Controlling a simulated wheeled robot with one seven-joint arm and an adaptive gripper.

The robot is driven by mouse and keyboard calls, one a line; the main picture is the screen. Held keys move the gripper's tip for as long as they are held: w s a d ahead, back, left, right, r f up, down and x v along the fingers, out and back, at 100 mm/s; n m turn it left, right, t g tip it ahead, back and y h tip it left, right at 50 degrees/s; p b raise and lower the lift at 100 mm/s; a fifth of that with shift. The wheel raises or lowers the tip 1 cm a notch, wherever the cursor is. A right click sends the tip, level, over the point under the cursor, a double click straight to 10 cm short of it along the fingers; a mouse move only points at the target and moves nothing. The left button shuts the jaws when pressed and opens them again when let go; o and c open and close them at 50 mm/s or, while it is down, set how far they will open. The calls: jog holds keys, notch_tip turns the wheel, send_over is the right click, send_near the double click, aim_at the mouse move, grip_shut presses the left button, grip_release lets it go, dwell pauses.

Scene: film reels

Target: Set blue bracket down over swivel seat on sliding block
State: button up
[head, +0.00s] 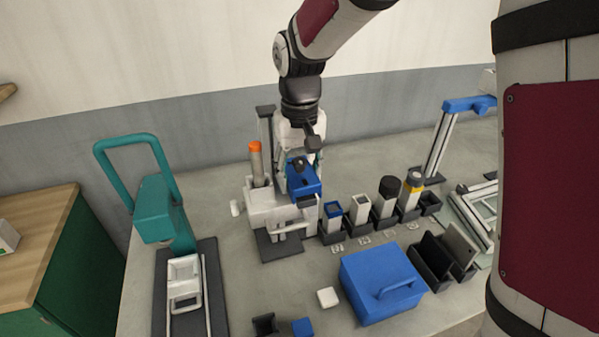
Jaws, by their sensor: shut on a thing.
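My gripper (301,160) is at the back middle of the table, pointing down, with its fingertips partly hidden. It is shut on the blue bracket (304,182), a blue boxy piece with a dark part on top. The bracket is at the right side of a white fixture (262,212) on a dark base. I cannot tell whether it touches the fixture. An orange-capped cylinder (255,160) stands upright at the fixture's left. The swivel seat and sliding block cannot be told apart from the fixture's white parts; whatever lies under the bracket is hidden.
A teal press (158,208) stands at left. Dark holders with upright pieces (361,210) line the table to the right. A blue lidded box (380,285) and a small white block (327,297) are in front. A blue-topped stand (468,104) is at back right.

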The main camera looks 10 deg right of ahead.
jog(key=shift+s+f, duration=0.15)
jog(key=shift+f, duration=0.45)
jog(key=shift+c, duration=1.2)
jog(key=shift+f, duration=0.1)
grip_shut()
jog(key=shift+a+f, duration=0.1)
jog(key=shift+f, duration=0.05)
jog(key=o, duration=2)
grip_release()
jog(key=shift+a, duration=0.1)
jog(key=shift+r, duration=0.25)
